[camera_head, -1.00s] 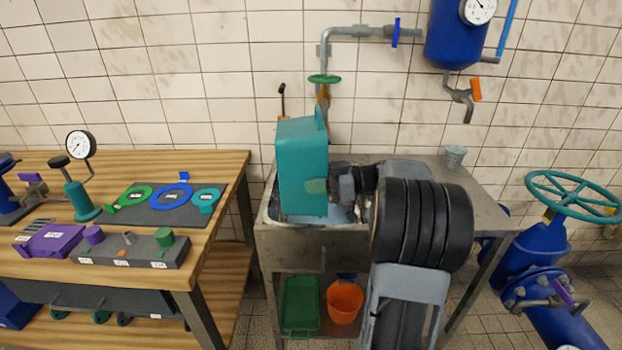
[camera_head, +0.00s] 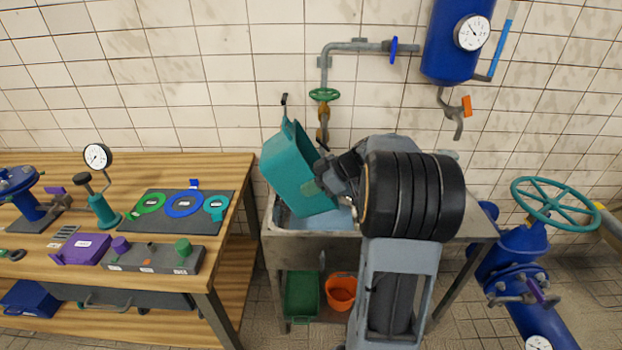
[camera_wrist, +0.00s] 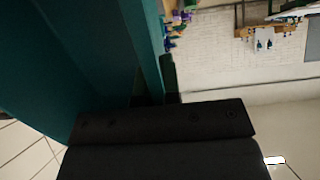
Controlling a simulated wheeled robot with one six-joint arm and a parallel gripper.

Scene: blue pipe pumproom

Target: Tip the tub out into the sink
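The teal tub (camera_head: 291,172) is held over the sink (camera_head: 297,221) in the head view. It leans with its top toward the left and its lower end toward the sink basin. My gripper (camera_head: 318,186) is on the tub's right side, shut on it, though the arm hides part of the fingers. In the wrist view the tub (camera_wrist: 75,50) fills the upper left, right against the dark gripper (camera_wrist: 155,95). The inside of the tub and anything in it are hidden. The sink basin shows pale blue below the tub.
A green tap wheel (camera_head: 324,94) and pipe stand behind the sink. A wooden workbench (camera_head: 215,275) with gaskets and a gauge is at left. A green bin (camera_head: 301,296) and orange bucket (camera_head: 341,292) sit under the sink. A blue valve (camera_head: 520,255) stands at right.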

